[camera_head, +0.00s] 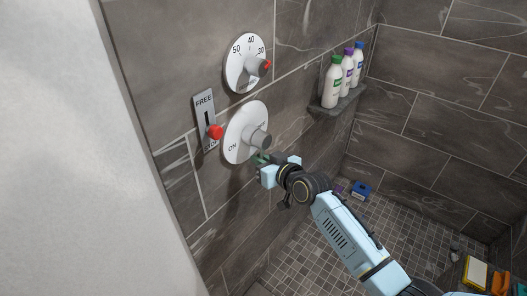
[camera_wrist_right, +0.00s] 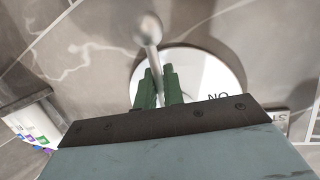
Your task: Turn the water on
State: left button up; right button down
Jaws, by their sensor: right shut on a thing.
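The lower white round dial (camera_head: 238,142), marked ON, is on the tiled wall with a grey knob (camera_head: 258,141) at its middle. My right gripper (camera_head: 262,160) is at the lower right edge of this dial, just below the knob. In the right wrist view, the green fingers (camera_wrist_right: 159,86) are shut on a thin metal lever (camera_wrist_right: 153,50) in front of the dial (camera_wrist_right: 215,75). The word ON shows upside down there. The fingers and gripper body hide part of the dial. My left gripper is out of view.
A temperature dial (camera_head: 243,52) is above, and a FREE plate with a red knob (camera_head: 216,132) is to the left. Bottles (camera_head: 333,85) stand on a corner shelf (camera_head: 338,104). A blue item (camera_head: 361,189) lies on the tiled floor. A white wall (camera_head: 70,160) fills the left.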

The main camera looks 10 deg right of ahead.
jog(key=shift+s+a+m, duration=0.1)
jog(key=shift+a+m, duration=0.1)
jog(key=shift+m, duration=0.1)
dwell(0.4)
jog(key=c, duration=1.5)
grip_release()
jog(key=shift+c, duration=0.2)
jog(key=shift+s, duration=0.1)
jog(key=v, duration=1.3)
jog(key=shift+d+r, duration=0.15)
jog(key=shift+d, duration=0.05)
